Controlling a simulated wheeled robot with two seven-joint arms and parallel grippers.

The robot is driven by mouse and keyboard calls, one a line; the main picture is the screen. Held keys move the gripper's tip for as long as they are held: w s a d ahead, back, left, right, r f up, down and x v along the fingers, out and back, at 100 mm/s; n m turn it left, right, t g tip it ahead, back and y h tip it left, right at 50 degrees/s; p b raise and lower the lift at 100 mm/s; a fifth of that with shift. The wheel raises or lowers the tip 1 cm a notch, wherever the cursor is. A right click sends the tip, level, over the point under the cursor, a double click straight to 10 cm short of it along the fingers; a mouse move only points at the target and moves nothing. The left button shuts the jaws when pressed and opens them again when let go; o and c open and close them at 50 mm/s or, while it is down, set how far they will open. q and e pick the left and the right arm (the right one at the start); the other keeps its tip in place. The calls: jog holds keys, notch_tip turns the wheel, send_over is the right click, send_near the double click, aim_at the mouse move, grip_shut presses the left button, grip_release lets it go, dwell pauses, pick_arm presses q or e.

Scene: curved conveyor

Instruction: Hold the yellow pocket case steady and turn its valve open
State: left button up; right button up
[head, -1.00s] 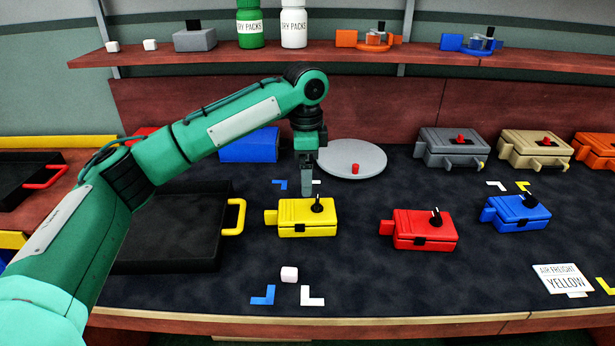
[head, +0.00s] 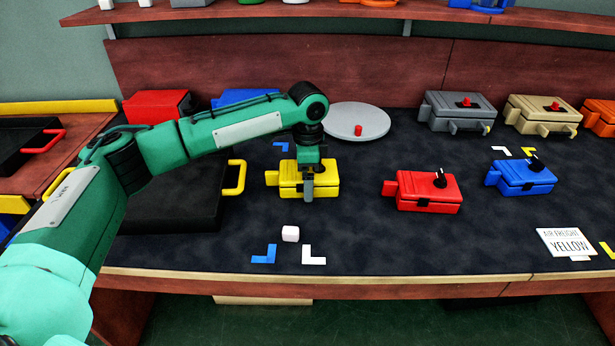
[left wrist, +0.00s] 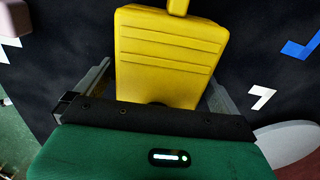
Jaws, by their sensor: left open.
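The yellow pocket case (head: 290,188) lies flat on the dark mat at the middle left, its tab handle to the left. In the left wrist view the case (left wrist: 170,55) sits between the two fingers of my left gripper (left wrist: 155,95), which is open. In the head view my left gripper (head: 309,185) points down over the right part of the case and hides its black valve knob. I cannot tell whether the fingers touch the case. The valve also does not show clearly in the left wrist view. My right gripper is not in view.
A red case (head: 425,192) and a blue case (head: 522,177) with black knobs stand to the right. A round grey plate (head: 345,122) lies behind, a black tray (head: 180,215) to the left. A white cube (head: 290,233) and corner marks lie in front.

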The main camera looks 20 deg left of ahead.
pick_arm(q)
jog(key=shift+f, duration=0.1)
jog(key=c, duration=1.2)
